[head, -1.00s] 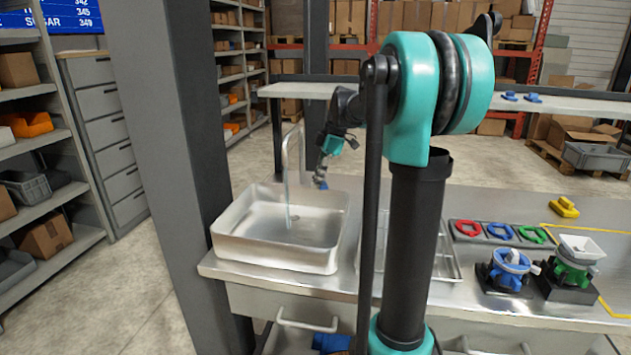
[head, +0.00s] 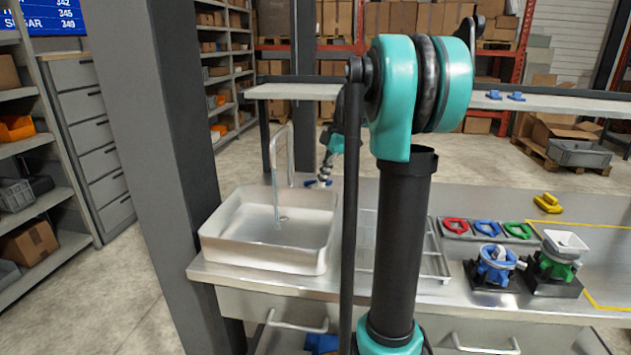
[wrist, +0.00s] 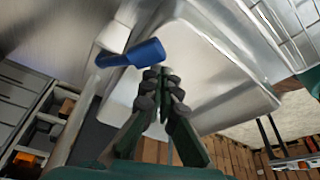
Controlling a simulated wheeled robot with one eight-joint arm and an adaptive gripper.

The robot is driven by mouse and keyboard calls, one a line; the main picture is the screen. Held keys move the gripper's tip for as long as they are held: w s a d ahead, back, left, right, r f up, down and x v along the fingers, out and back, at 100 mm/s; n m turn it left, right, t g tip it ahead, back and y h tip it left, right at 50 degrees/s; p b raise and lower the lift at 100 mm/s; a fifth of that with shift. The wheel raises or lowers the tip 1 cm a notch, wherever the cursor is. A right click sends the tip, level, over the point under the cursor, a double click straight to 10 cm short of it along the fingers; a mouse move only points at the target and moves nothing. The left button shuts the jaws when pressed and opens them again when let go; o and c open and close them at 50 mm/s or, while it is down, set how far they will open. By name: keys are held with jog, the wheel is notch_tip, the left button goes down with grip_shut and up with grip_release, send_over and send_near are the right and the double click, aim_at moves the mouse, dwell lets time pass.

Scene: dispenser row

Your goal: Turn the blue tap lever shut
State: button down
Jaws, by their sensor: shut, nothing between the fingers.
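The blue tap lever (head: 318,184) is beside the foot of the metal tap (head: 288,150), behind the sink. In the wrist view the blue lever (wrist: 145,53) lies just above and left of my fingertips; I cannot tell whether they touch it. My gripper (head: 325,172) points down close by the lever, its fingers together and empty in the wrist view (wrist: 160,76). A thin stream of water (head: 276,205) falls from the spout into the sink. My gripper partly hides the lever in the head view.
The white sink (head: 215,245) sits on the steel counter (head: 455,298). A wire rack (head: 432,260) is right of it, then blue and green dispensers (head: 495,266) and coloured rings (head: 487,229). A grey post (head: 150,150) stands at left. A shelf (head: 560,104) runs behind.

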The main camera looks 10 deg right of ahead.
jog(key=shift+w+d, duration=0.35)
jog(key=shift+d, duration=0.25)
jog(key=shift+w+d, duration=0.35)
jog(key=shift+d, duration=0.2)
